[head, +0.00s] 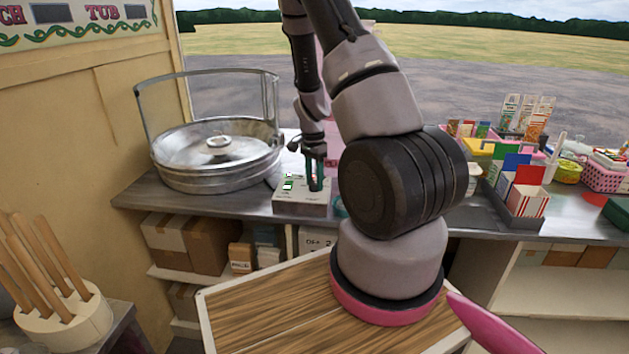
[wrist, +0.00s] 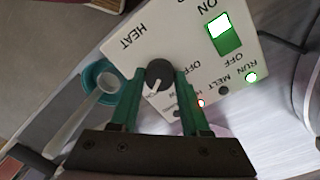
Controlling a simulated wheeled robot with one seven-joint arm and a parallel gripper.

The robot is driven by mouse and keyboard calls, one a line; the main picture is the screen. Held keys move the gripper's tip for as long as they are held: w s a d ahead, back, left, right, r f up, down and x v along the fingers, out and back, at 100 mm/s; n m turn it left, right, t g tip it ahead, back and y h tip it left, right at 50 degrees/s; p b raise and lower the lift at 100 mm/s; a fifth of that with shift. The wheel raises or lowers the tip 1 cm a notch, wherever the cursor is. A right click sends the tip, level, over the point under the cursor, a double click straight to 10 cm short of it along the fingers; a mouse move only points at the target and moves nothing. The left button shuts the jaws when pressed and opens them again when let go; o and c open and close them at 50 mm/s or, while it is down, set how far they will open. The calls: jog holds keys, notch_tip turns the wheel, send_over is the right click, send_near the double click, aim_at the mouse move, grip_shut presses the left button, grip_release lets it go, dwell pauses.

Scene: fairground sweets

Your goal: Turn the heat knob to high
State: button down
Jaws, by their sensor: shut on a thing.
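The heat knob (wrist: 158,73) is dark and round with a white pointer line, on the white control box (wrist: 140,45) under the word HEAT. My gripper (wrist: 157,82) is shut on the knob, with one green finger on each side. The pointer slants toward the lower left in the wrist view; small print near it is partly hidden by the fingers. An OFF mark sits right of the knob. In the head view, my gripper (head: 316,180) reaches down onto the control box (head: 300,208) on the counter.
The box's green switch (wrist: 222,35) is lit; a green lamp (wrist: 250,77) and a red lamp (wrist: 201,103) glow. A teal cup (wrist: 103,78) with a pale spoon is beside the box. A metal floss pan (head: 215,155) stands left; paper boxes (head: 527,195) stand right.

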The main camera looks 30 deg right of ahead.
aim_at(313, 181)
dwell(0.4)
jog(key=shift+c, duration=1.9)
grip_release()
notch_tip(313, 181, up, 11)
jog(key=shift+w, duration=0.25)
jog(key=shift+f, duration=0.1)
